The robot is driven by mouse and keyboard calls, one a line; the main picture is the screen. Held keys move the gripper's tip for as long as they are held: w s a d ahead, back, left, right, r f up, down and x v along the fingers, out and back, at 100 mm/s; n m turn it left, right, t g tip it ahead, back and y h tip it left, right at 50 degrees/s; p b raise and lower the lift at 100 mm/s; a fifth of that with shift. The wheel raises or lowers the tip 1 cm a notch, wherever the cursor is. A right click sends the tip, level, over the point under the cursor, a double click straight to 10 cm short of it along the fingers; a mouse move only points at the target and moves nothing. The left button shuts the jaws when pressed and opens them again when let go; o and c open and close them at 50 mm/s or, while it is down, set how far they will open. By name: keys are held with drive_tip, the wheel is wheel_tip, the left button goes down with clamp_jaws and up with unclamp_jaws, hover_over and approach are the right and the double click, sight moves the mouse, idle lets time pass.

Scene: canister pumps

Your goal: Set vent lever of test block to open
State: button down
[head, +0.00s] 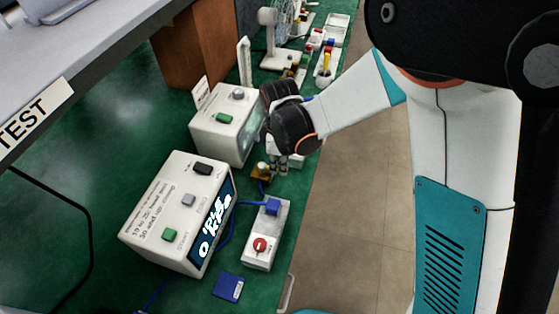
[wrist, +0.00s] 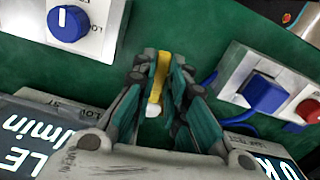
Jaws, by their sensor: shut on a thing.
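In the wrist view my gripper (wrist: 163,97) is shut on a slim yellow piece (wrist: 161,68) with a whitish tip. I cannot tell whether this piece is the vent lever. In the head view my gripper (head: 278,162) is low over the green bench, touching or right beside a small brass-yellow fitting (head: 261,175) with a pale top. A white block (head: 259,251) with a blue square part (head: 273,207) and a red knob (head: 260,245) stands nearer. The blue part (wrist: 264,93) also shows at the right of the wrist view. No label reading test block or vent is legible.
Two white pump boxes with displays, one nearer (head: 165,208) and one farther (head: 213,139), stand left of the gripper. A blue hose (head: 228,228) runs between the near box and the white block. A blue card (head: 229,287) lies in front. The bench edge is on the right.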

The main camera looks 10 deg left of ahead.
drive_tip(key=m, duration=0.1)
drive_tip(key=s+m, duration=0.1)
drive_tip(key=m, duration=0.1)
drive_tip(key=shift+s+a+m, duration=0.1)
drive_tip(key=shift+s+m, duration=0.2)
drive_tip(key=shift+s+a+m+b, duration=0.2)
drive_tip(key=shift+s+m, duration=0.15)
drive_tip(key=shift+m, duration=0.55)
drive_tip(key=shift+s+a+m+b, duration=0.2)
drive_tip(key=shift+s+m, duration=0.15)
drive_tip(key=shift+m, duration=0.55)
drive_tip(key=c, duration=1.6)
unclamp_jaws()
wheel_tip(320, 180, up, 12)
drive_tip(key=shift+s, duration=0.2)
